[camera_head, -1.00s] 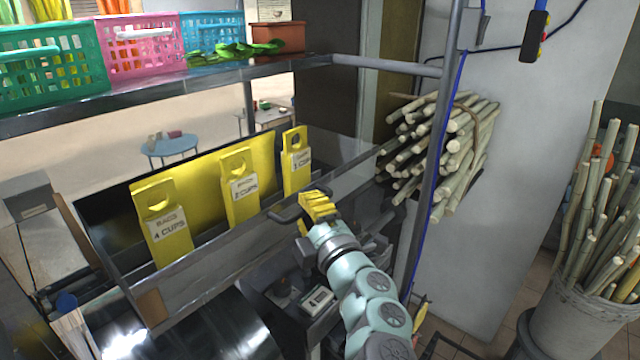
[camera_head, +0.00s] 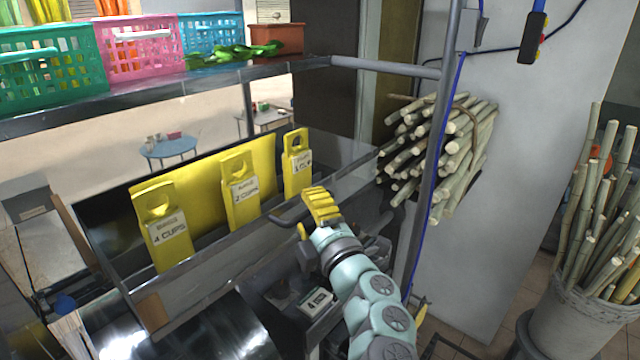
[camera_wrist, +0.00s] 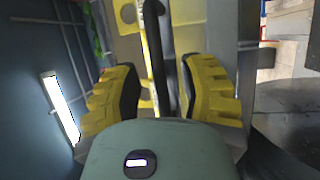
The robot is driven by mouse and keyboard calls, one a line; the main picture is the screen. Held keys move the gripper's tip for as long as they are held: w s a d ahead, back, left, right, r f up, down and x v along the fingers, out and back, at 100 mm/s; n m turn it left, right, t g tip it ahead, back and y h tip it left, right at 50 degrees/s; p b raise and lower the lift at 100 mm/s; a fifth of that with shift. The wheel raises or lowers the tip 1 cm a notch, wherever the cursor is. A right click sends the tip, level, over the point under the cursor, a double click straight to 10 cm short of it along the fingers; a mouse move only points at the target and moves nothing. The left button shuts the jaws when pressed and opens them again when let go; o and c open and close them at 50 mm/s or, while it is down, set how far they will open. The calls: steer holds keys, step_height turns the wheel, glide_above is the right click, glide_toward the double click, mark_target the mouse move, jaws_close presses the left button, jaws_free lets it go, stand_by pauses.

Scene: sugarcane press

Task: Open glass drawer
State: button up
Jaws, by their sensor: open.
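The long glass-fronted drawer (camera_head: 215,272) runs diagonally below the shelf. Yellow bag packs stand in it; one is labelled 4 cups (camera_head: 165,235). A dark bar handle (camera_head: 284,215) is at the drawer's right part, by my gripper. My gripper (camera_head: 321,207), with yellow fingers, is at this handle. In the wrist view a dark vertical bar (camera_wrist: 156,45) runs between the two spread fingers, with a gap to the right finger. Contact with the left finger cannot be told. How far the drawer is pulled out cannot be told.
Baskets, one of them pink (camera_head: 140,45), sit on the upper metal shelf. A grey post (camera_head: 436,150) with a blue cable stands right of my arm. Bundled cane (camera_head: 445,150) hangs behind it. A bucket of cane (camera_head: 575,320) stands at far right.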

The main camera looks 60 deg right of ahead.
steer(key=v, duration=1.2)
stand_by(0.4)
